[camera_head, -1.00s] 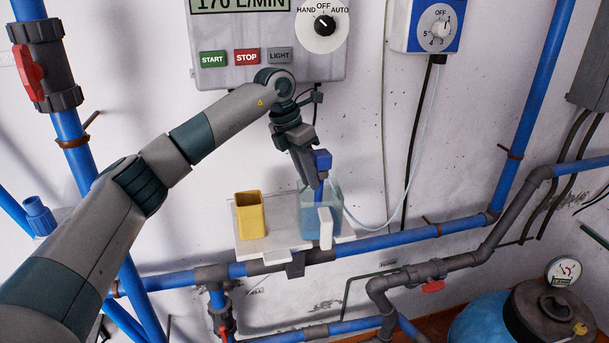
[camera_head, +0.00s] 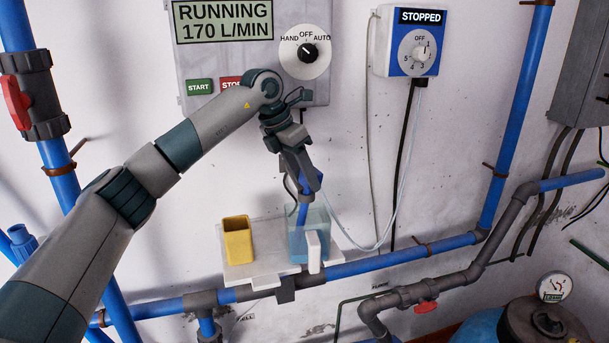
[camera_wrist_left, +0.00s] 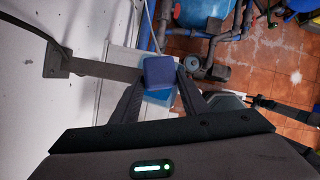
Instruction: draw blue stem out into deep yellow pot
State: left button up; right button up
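The blue stem (camera_head: 304,214) stands in a clear container (camera_head: 297,246) of pale blue liquid, its lower part inside. Its square blue cap (camera_wrist_left: 158,71) lies between the fingers of my left gripper (camera_wrist_left: 161,84) in the left wrist view. In the head view my left gripper (camera_head: 306,182) points down over the container and partly hides the cap. Whether the fingers press on the cap or stand just clear of it cannot be told. The deep yellow pot (camera_head: 238,243) is upright and open at the top, left of the container. My right gripper is not in view.
Both vessels stand on a white wall shelf (camera_head: 243,270). A white block (camera_head: 314,252) stands at the container's front right. A pale hose (camera_head: 351,240) loops from the container towards the blue and white dial box (camera_head: 411,42). Blue pipes (camera_head: 370,252) run below.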

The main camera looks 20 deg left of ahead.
pick_arm(q)
jog(key=shift+s+d+r, duration=0.1)
jog(key=shift+a, duration=0.25)
jog(key=shift+s+a+r+b, duration=0.1)
jog(key=shift+r+b, duration=0.25)
jog(key=shift+r, duration=0.15)
jog(key=b+v, duration=0.4)
jog(key=v, duration=1.2)
jog(key=shift+s+b, duration=0.2)
jog(key=shift+b, duration=0.2)
jog(key=shift+s, duration=0.1)
